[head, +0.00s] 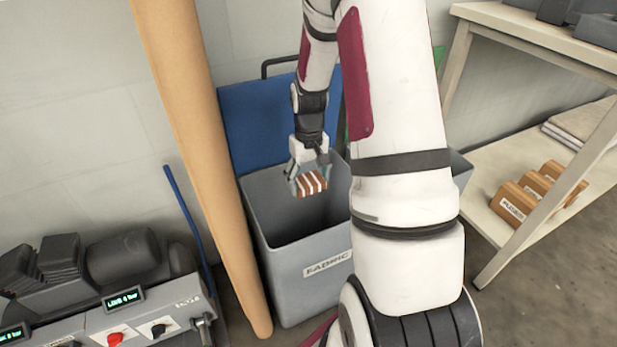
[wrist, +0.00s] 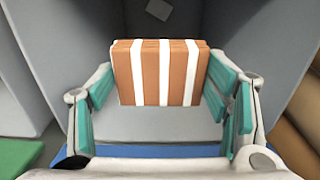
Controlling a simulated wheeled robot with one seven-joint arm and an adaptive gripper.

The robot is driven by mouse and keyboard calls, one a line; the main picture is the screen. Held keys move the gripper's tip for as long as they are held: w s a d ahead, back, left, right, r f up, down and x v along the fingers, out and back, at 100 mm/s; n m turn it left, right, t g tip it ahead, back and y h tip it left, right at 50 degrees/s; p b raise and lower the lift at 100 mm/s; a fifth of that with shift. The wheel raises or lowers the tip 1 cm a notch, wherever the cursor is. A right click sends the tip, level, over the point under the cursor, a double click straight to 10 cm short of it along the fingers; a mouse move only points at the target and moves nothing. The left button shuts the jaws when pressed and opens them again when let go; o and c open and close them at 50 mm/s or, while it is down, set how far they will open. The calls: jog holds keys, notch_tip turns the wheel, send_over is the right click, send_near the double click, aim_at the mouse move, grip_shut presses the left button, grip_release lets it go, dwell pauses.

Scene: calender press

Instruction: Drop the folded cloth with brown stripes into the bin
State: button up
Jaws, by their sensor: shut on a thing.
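The folded cloth with brown and white stripes (head: 312,184) is held in my gripper (head: 308,180) over the open mouth of the grey bin. It also shows in the wrist view (wrist: 160,73), between the teal finger pads of my gripper (wrist: 162,95). The bin (head: 308,285) is labelled FABRIC and has a blue lid (head: 250,125) standing open behind it. In the wrist view, the grey bin walls (wrist: 265,40) surround the cloth and a small pale patch lies below. My arm hides the bin's right part in the head view.
A tan upright pole (head: 200,150) stands just left of the bin. A machine with a control panel (head: 120,315) is at the lower left. A shelf unit (head: 490,235) with labelled orange blocks (head: 514,202) stands at the right.

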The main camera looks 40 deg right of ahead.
aim_at(309, 181)
jog(key=o, duration=1.2)
jog(key=shift+r, duration=0.1)
notch_tip(309, 181, up, 12)
jog(key=shift+f, duration=0.1)
